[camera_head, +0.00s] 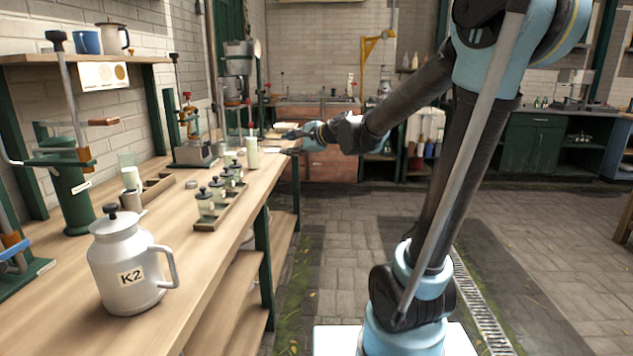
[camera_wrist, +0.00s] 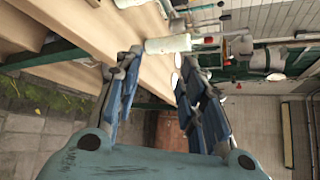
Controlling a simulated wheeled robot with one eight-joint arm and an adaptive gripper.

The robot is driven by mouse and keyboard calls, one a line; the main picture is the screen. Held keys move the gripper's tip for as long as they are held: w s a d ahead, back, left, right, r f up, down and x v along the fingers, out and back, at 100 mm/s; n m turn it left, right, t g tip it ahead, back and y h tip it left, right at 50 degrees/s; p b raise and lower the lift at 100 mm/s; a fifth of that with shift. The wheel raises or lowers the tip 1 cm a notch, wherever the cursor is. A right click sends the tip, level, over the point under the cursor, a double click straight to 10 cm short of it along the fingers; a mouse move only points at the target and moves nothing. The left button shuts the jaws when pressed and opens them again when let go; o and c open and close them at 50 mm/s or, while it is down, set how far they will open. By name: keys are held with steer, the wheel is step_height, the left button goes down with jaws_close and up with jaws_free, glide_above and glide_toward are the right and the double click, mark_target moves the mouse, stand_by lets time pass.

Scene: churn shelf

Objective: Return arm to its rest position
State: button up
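My gripper (camera_head: 288,142) is at the end of my outstretched arm, over the far right edge of the workbench (camera_head: 160,285). In the wrist view my gripper (camera_wrist: 157,57) has its two blue-padded fingers spread apart with nothing held between them. A pale cylindrical bottle (camera_head: 252,153) stands upright on the bench, just left of the fingertips. It also shows in the wrist view (camera_wrist: 168,44), sideways because that view is turned, beyond the fingertips. A gap shows between bottle and fingers in the head view.
A grey jug marked K2 (camera_head: 128,268) stands at the front of the bench. A wooden rack (camera_head: 232,207) holds several small lidded jars. A green press (camera_head: 70,190) and a red-handled device (camera_head: 192,140) stand along the wall.

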steer(key=s+d+f+n+g+h, duration=0.2)
steer(key=s+d+f+n+h, duration=0.1)
steer(key=s+d+f, duration=0.4)
steer(key=s+d+f+n+g+h, duration=0.2)
steer(key=s+d+f+n+h, duration=0.2)
steer(key=s+d, duration=0.7)
steer(key=s+d+f+n+g+h, duration=0.3)
steer(key=s+d+f+n, duration=0.4)
steer(key=s, duration=0.8)
steer(key=d+f, duration=0.3)
steer(key=f, duration=0.2)
steer(key=shift+w+f, duration=0.15)
steer(key=shift+w+f, duration=0.15)
steer(key=shift+w, duration=0.2)
steer(key=shift+c, duration=0.4)
